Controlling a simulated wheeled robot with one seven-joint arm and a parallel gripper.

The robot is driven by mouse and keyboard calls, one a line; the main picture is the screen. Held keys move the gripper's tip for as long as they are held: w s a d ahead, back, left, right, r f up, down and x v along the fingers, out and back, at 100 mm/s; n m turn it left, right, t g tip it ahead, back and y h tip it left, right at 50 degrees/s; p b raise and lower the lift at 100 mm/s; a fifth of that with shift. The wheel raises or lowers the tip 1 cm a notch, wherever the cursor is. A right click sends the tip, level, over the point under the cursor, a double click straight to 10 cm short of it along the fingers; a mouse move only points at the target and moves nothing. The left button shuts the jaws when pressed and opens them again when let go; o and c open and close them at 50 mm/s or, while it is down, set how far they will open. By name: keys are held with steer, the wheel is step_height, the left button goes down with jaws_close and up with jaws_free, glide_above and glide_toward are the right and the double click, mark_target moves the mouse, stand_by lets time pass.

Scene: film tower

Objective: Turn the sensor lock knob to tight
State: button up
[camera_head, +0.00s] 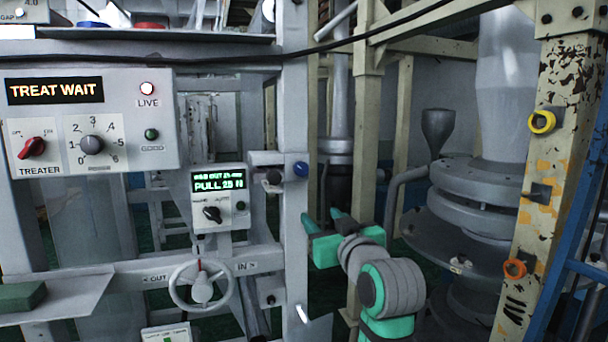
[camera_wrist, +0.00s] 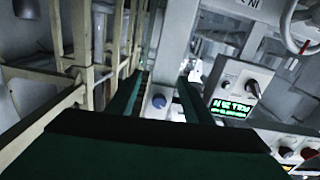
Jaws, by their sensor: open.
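A round blue knob (camera_head: 300,169) sits on a grey bracket on the upright post, right of the pull display; I take it for the sensor lock knob. No label on it can be read, and its turn position cannot be told. My gripper (camera_head: 321,217) is open and empty, below and to the right of the knob in the head view, apart from it. In the wrist view the blue knob (camera_wrist: 158,101) shows between my two green fingers (camera_wrist: 160,88), nearer the left one, with a gap beyond the fingertips.
A display box (camera_head: 219,197) reads PULL with a small black selector. A handwheel (camera_head: 202,285) marked OUT and IN is below it. The treater panel (camera_head: 90,122) is at left. A cream frame post (camera_head: 369,150) stands behind my arm. A yellow ring (camera_head: 541,122) hangs at right.

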steer(key=n, duration=0.2)
glide_toward(302, 170)
steer(key=shift+y, duration=0.3)
steer(key=x, duration=0.8)
steer(key=shift+w, duration=0.4)
steer(key=shift+m, duration=0.3)
steer(key=c, duration=1.1)
